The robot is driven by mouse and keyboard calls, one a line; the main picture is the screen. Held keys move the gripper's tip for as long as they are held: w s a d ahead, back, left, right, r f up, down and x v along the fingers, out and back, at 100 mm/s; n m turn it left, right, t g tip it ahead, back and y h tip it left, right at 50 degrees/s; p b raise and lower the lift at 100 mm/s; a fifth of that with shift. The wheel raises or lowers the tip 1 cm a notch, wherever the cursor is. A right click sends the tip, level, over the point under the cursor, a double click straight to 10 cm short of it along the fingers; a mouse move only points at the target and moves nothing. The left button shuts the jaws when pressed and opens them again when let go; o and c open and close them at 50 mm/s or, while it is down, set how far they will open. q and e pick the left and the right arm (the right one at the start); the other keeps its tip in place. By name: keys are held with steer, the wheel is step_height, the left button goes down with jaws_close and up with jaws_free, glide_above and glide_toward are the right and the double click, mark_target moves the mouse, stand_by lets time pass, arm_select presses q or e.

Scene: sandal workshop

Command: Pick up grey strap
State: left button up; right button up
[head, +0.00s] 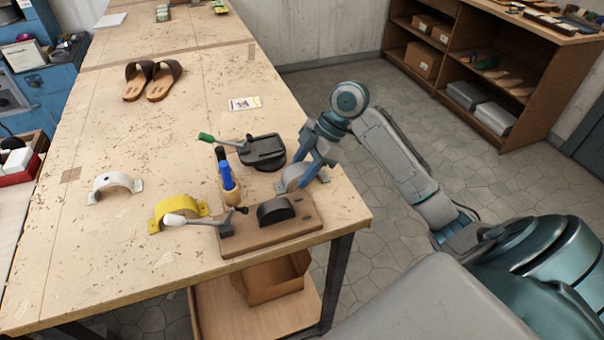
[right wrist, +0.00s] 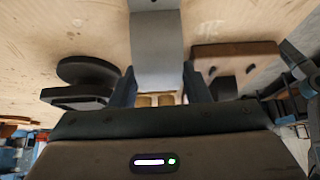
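The grey strap (head: 291,179) is a curved band with flat end tabs, near the right edge of the table, just behind the wooden jig board. My right gripper (head: 309,174) reaches down onto it from the right and partly hides it. In the right wrist view the strap (right wrist: 157,45) runs between the two fingers (right wrist: 160,85), which meet its side edges with no gap that I can see. I cannot tell whether the strap is clear of the table. My left gripper is not in view.
The jig board (head: 275,238) with a black block stands in front of the strap. A black round-based fixture (head: 262,152) and a blue-handled tool (head: 226,172) are to its left. Yellow (head: 178,208) and white (head: 113,183) straps lie further left. Sandals (head: 150,80) lie behind.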

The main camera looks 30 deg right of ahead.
mark_target(302, 168)
steer(key=c, duration=0.6)
steer(key=shift+r, duration=0.1)
step_height(302, 168, up, 9)
steer(key=shift+r+b, duration=0.1)
steer(key=shift+b, duration=0.6)
steer(key=shift+r, duration=0.35)
